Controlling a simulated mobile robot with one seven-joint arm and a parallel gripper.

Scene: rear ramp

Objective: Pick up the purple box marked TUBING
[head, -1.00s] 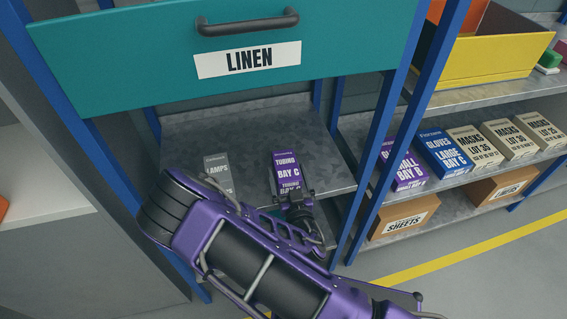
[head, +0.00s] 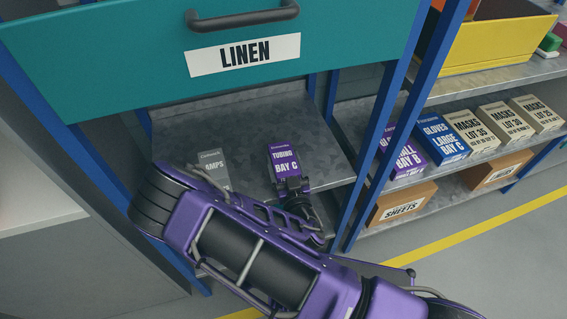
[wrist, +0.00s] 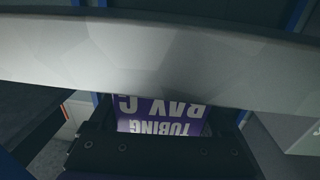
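The purple box marked TUBING BAY C (head: 284,157) stands on the grey metal shelf (head: 245,120) under the teal LINEN drawer. My gripper (head: 293,187) is at the near side of the box and hides its lower front. In the wrist view the box (wrist: 160,120) shows upside down between the two dark fingers (wrist: 160,140), which look spread apart. A grey band, apparently the shelf edge, crosses the wrist view and hides part of the box. I cannot tell whether the fingers touch the box.
A grey box ending in AMPS (head: 213,166) stands left of the purple box. The LINEN drawer front (head: 210,60) overhangs the shelf. Blue uprights (head: 375,140) stand to the right. Another rack there holds purple (head: 405,160), blue (head: 440,140) and tan boxes (head: 505,121).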

